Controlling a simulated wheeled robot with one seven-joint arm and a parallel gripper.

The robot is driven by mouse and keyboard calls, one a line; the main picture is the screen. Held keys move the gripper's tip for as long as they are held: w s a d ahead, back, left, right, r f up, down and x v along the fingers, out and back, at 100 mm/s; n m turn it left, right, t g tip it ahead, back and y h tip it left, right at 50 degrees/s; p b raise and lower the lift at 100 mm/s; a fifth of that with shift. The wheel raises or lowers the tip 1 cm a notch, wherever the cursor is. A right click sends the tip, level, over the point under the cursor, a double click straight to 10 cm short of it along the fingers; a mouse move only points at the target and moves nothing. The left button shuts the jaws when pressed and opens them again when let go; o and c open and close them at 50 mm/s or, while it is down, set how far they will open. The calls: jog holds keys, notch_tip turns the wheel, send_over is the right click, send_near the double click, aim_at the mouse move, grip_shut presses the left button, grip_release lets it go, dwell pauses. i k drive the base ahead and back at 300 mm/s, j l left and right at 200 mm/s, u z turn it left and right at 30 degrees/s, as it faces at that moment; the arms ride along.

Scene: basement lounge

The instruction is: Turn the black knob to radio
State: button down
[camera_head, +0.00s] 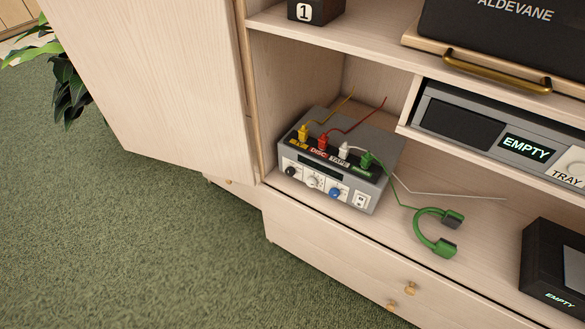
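A grey switch box (383,141) stands on the cabinet's lower shelf, left of centre. Its front has a black knob (291,171) at the left, a white knob (314,181) beside it and a blue knob (335,193). The black knob is too small to read its pointer or the marks around it. A white rocker-like switch (361,201) is at the right end. Yellow, red, white and green plugs stand along the top front edge; labels reading DISC and TAPE show, and the others are too small to read. My gripper is not in view.
An open cabinet door (185,80) stands left of the box. Green headphones (433,233) lie on the shelf to its right. A grey unit marked EMPTY (465,122) sits on a higher shelf, and a black device (540,260) is at lower right. Green carpet (130,240) is clear in front.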

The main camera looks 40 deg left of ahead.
aim_at(290, 171)
jog(key=i+j, duration=0.1)
jog(key=j, duration=0.25)
jog(key=i+j, duration=0.1)
jog(key=j, duration=0.25)
jog(key=i+j+u, duration=0.1)
jog(key=j, duration=0.3)
jog(key=i+j, duration=0.15)
jog(key=j, duration=0.2)
